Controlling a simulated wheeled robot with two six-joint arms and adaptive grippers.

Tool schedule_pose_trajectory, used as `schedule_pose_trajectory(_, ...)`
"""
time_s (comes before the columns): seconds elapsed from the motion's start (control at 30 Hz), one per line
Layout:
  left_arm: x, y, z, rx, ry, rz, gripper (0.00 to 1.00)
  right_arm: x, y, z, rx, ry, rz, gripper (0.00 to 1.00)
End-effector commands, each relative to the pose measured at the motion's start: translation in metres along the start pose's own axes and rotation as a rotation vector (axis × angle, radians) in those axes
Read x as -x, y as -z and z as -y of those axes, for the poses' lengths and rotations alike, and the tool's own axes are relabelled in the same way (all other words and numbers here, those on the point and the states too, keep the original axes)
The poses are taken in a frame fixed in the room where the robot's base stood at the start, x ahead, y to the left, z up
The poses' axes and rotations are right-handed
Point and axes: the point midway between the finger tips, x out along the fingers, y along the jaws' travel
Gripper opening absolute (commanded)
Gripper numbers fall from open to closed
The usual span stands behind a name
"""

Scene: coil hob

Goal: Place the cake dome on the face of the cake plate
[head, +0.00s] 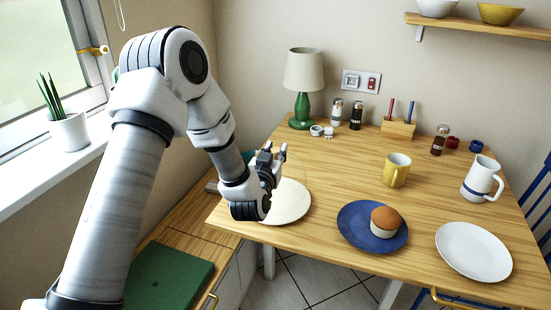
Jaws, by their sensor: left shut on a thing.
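A blue plate (354,232) lies near the table's front edge with a brown-topped cupcake (386,221) standing uncovered on it. A cream plate (291,203) lies to its left, partly behind my left wrist, and a white plate (473,250) lies to its right. I cannot tell which is the cake plate. My left gripper (275,152) is above the table's left part, beyond the cream plate's near edge. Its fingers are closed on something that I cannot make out. No cake dome shows clearly. My right gripper is not in view.
A green lamp (303,107), shakers (356,115) and a wooden holder (398,128) stand along the back. A yellow mug (396,170) and white jug (481,179) stand to the right. The table's middle is clear. A green board (169,277) lies lower left.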

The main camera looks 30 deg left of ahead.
Motion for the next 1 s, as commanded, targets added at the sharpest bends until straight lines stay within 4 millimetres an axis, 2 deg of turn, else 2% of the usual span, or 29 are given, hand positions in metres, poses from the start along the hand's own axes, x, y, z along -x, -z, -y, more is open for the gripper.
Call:
schedule_pose_trajectory(0.03,0.001,-0.013,-0.001,-0.003,-0.002,0.004,0.0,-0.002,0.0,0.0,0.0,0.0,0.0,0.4)
schedule_pose_trajectory(0.1,0.001,-0.021,-0.001,-0.003,-0.002,0.001,0.0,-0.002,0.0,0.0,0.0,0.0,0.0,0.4)
schedule_pose_trajectory(0.47,0.001,-0.028,-0.001,0.0,-0.001,0.0,0.0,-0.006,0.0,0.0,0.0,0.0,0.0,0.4)
schedule_pose_trajectory(0.5,0.001,-0.027,-0.001,0.0,-0.001,0.002,0.43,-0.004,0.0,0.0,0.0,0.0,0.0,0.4)
schedule_pose_trajectory(0.53,0.001,-0.027,-0.001,0.0,-0.001,0.002,0.53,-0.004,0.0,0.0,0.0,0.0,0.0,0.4)
schedule_pose_trajectory(0.87,0.001,-0.023,-0.001,0.0,-0.001,0.002,0.54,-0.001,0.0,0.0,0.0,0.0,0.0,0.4)
schedule_pose_trajectory(1.0,0.018,-0.025,-0.001,0.0,-0.002,0.004,0.54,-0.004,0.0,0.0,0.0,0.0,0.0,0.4)
